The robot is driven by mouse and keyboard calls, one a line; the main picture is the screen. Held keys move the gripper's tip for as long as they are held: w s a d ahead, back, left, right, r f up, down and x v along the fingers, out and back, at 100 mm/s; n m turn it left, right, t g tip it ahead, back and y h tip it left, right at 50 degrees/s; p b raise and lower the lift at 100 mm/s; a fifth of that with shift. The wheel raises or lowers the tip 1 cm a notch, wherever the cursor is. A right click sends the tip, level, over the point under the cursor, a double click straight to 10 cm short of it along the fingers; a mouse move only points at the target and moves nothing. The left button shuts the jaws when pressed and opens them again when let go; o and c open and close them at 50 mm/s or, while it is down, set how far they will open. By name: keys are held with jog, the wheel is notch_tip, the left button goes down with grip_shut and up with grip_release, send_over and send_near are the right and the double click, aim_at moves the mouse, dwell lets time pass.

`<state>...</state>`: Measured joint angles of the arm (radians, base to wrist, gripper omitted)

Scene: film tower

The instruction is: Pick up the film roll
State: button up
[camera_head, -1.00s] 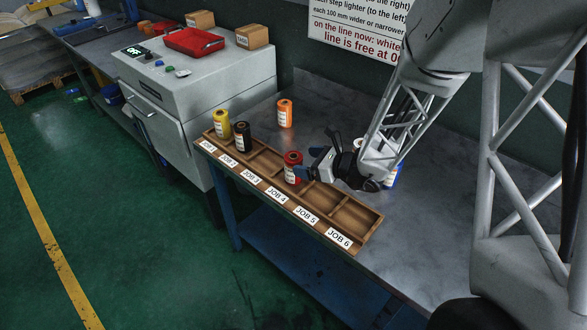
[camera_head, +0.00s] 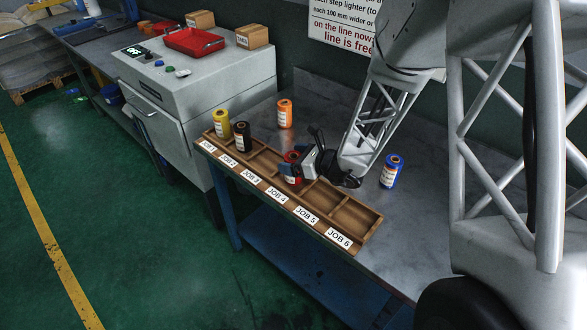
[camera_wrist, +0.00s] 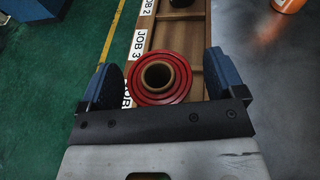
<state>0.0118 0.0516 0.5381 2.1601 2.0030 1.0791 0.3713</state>
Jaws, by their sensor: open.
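A red film roll (camera_head: 292,158) stands upright in the JOB 4 compartment of the wooden rack (camera_head: 328,205). My gripper (camera_head: 294,170) is at this roll and partly covers it. In the wrist view the red roll (camera_wrist: 160,79) shows from above, with its round hollow core. The open jaws of my gripper (camera_wrist: 166,80) stand on its left and right, with a gap visible on both sides. A yellow roll (camera_head: 221,124) stands in JOB 1 and a black roll (camera_head: 242,137) in JOB 2. An orange roll (camera_head: 285,114) and a blue roll (camera_head: 391,171) stand on the table.
The grey table (camera_head: 420,220) is bare around the blue roll. A grey machine (camera_head: 210,85) with a red tray (camera_head: 194,41) and two cardboard boxes stands to the left. A wall sign (camera_head: 340,25) is behind the table. JOB 5 and JOB 6 look empty.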

jog(key=shift+c, duration=0.3)
jog(key=c, duration=1)
jog(key=shift+r, duration=0.15)
jog(key=shift+r, duration=0.7)
notch_tip(320, 180, up, 2)
jog(key=s+d, duration=0.1)
jog(key=s, duration=0.4)
jog(key=s+d+r, duration=0.1)
jog(key=s, duration=0.4)
jog(key=s+d, duration=0.1)
jog(key=s, duration=0.4)
jog(key=shift+s+d+r, duration=0.15)
jog(key=shift+s+r, duration=0.05)
jog(key=shift+s, duration=0.15)
